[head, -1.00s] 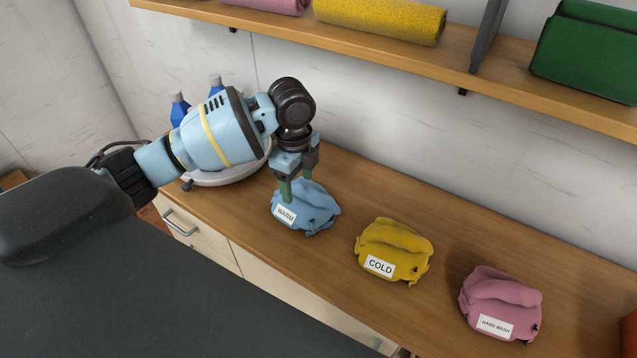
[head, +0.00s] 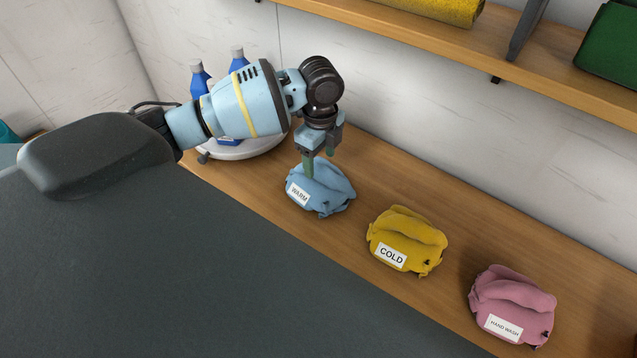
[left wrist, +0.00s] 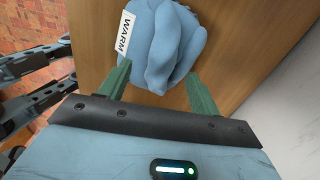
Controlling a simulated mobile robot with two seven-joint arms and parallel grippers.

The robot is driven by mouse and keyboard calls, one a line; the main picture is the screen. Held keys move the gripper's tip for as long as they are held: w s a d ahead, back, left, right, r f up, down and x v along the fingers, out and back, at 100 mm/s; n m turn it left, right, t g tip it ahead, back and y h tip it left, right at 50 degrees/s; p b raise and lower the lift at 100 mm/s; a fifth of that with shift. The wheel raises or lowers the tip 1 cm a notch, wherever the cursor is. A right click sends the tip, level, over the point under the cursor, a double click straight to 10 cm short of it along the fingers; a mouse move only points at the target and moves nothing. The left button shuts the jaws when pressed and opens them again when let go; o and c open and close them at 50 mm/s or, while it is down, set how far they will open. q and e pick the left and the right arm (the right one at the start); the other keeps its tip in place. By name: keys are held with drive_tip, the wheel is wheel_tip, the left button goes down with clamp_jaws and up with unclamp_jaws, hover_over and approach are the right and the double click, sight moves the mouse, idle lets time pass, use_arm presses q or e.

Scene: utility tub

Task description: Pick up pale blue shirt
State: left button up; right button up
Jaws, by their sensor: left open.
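The pale blue shirt (head: 325,190) lies crumpled on the wooden counter, with a white tag reading WARM on its left side. It also shows in the left wrist view (left wrist: 168,42), at the top centre. My left gripper (head: 318,162) points down at the shirt's back part. In the left wrist view its two green fingers (left wrist: 158,88) are apart, one on each side of the shirt's near end. Whether the fingers touch the cloth is not clear. My right gripper is not in view.
A yellow bundle (head: 408,238) tagged COLD and a pink bundle (head: 513,300) tagged HAND WASH lie to the right on the counter (head: 462,225). Blue bottles (head: 199,78) stand on a round white tray (head: 250,150) behind my left arm. A shelf (head: 440,55) runs above along the wall.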

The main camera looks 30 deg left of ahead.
sight(321, 167)
use_arm(q)
drive_tip(key=shift+w+d+f, duration=0.1)
drive_tip(key=shift+w+f, duration=0.05)
drive_tip(key=shift+f, duration=1.7)
clamp_jaws()
